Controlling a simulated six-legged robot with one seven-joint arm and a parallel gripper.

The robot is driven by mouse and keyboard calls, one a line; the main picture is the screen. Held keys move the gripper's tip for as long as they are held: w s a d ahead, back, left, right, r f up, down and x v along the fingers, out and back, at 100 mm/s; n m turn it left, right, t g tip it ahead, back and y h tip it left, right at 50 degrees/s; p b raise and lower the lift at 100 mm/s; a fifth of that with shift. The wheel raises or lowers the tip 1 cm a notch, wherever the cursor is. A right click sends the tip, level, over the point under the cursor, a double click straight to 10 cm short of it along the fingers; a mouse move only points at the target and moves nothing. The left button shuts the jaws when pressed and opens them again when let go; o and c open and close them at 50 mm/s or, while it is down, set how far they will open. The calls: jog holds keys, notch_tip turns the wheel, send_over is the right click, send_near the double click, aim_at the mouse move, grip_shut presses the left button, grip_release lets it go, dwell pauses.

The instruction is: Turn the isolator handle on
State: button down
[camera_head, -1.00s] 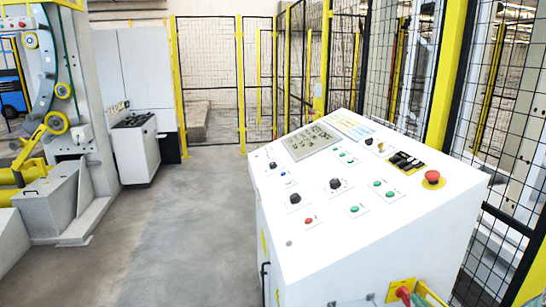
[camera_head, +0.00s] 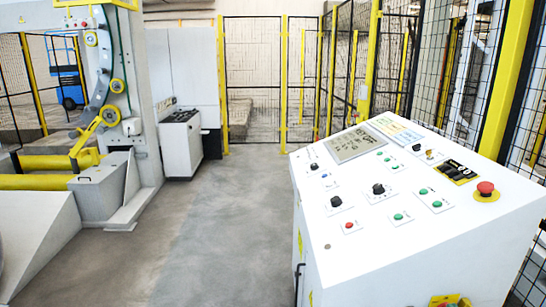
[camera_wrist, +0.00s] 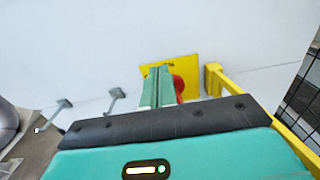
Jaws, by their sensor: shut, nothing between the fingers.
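In the wrist view the isolator shows as a red handle (camera_wrist: 178,88) on a yellow plate (camera_wrist: 186,64), set on a pale panel. My gripper (camera_wrist: 160,70) has teal fingers pressed together with nothing between them. The fingertips lie over the yellow plate, just left of the red handle, and cover part of both. I cannot tell whether they touch the handle. In the head view only a small yellow part of the isolator (camera_head: 450,300) shows at the bottom edge, below the white console (camera_head: 350,262). My gripper cannot be made out there.
A yellow bar (camera_wrist: 222,82) stands out close to the right of the plate. Two grey latches (camera_wrist: 115,96) sit to the left. The console top carries buttons, knobs and a red emergency stop (camera_head: 486,188). Mesh fencing (camera_head: 400,65) runs behind. Grey floor (camera_head: 215,235) lies clear to the left.

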jog(key=shift+f, duration=0.2)
dwell(0.3)
jog(key=shift+d, duration=0.35)
jog(key=s+r, duration=0.1)
jog(key=s, duration=0.5)
dwell(0.6)
